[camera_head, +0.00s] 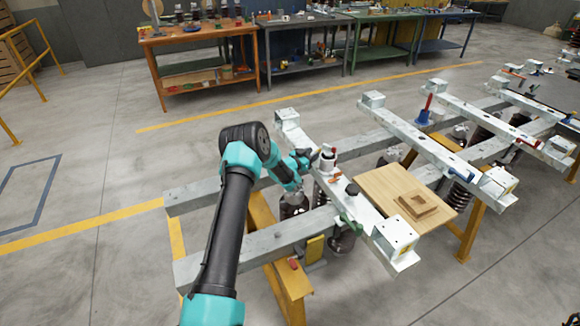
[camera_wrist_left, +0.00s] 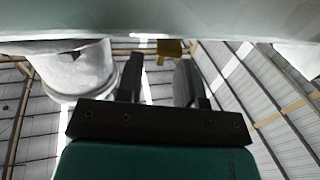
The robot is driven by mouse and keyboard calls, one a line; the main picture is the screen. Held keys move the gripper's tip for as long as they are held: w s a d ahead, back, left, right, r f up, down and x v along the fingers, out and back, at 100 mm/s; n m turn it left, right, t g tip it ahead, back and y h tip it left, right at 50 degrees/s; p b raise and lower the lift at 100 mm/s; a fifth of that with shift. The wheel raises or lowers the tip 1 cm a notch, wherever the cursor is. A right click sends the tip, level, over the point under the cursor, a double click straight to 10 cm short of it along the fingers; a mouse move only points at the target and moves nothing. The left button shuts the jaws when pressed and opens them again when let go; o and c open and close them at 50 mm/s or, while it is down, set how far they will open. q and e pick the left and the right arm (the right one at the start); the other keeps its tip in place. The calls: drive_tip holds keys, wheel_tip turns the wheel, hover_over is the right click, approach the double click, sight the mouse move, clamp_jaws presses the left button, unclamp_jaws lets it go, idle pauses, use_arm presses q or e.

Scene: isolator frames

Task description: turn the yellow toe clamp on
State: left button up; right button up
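My left gripper (camera_head: 308,158) is at the left side of the near white beam (camera_head: 330,187), low against its edge. In the left wrist view my two dark fingers (camera_wrist_left: 160,80) stand apart with a gap between them. A small dark-yellow piece (camera_wrist_left: 172,48), which may be the yellow toe clamp, shows just beyond the fingertips, under the pale beam edge (camera_wrist_left: 150,40). It is not clearly seen in the head view, where my gripper and the beam may hide it. I cannot tell whether it touches a finger. My right gripper is in neither view.
A white cylindrical part (camera_wrist_left: 75,70) is left of the fingers. A red-handled piece (camera_head: 334,180) and a green one (camera_head: 350,222) sit along the beam. A wooden board (camera_head: 385,190) lies to the right. Grey rails (camera_head: 265,239) cross below. A yellow block (camera_head: 315,248) is near the front rail.

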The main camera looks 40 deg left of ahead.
use_arm(q)
drive_tip(key=v, duration=1.4)
drive_tip(key=shift+s, duration=0.2)
